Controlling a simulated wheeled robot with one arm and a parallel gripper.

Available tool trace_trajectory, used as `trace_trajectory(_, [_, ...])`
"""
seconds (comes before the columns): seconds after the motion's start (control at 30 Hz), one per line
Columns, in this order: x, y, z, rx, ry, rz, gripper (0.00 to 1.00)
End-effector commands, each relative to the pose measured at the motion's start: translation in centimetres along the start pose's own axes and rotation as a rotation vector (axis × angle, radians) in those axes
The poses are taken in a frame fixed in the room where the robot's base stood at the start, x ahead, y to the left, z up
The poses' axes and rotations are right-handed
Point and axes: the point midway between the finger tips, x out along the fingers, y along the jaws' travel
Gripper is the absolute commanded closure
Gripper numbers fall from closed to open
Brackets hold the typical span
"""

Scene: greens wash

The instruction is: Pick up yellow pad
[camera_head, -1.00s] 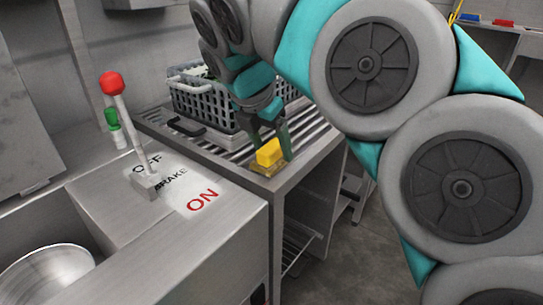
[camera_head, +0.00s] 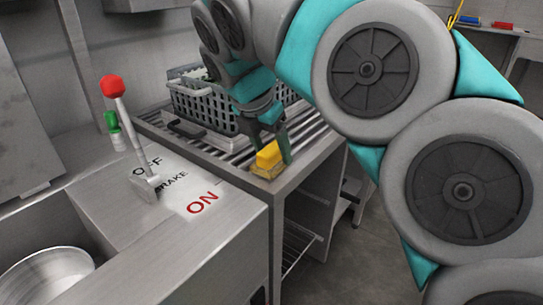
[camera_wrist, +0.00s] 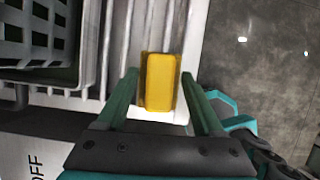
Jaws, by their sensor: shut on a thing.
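The yellow pad (camera_head: 268,158) is a small block at the front corner of the slatted metal rack. A darker yellow-brown part shows at its base. In the wrist view the pad (camera_wrist: 161,82) stands between the two green fingers. My gripper (camera_wrist: 160,74) is shut on the pad, one finger along each side. In the head view my gripper (camera_head: 270,143) points down at the pad from behind. The pad is at the rack top; I cannot tell if it is clear of the surface.
A grey crate (camera_head: 205,108) stands on the slatted rack (camera_head: 315,135) behind the pad. A red-knobbed lever (camera_head: 113,87) stands left on the counter (camera_head: 200,230) marked OFF, BRAKE and ON. A metal bowl (camera_head: 45,278) is at lower left. Open floor (camera_head: 365,255) lies right of the rack.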

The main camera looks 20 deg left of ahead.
Motion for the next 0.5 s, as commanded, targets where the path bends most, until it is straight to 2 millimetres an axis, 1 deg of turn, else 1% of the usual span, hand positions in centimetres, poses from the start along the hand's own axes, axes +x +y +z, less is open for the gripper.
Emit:
trace_trajectory(0.23, [-0.4,0.0,0.2,0.002,-0.001,0.002,0.87])
trace_trajectory(0.5, [-1.9,0.0,0.8,0.002,-0.001,0.001,0.87])
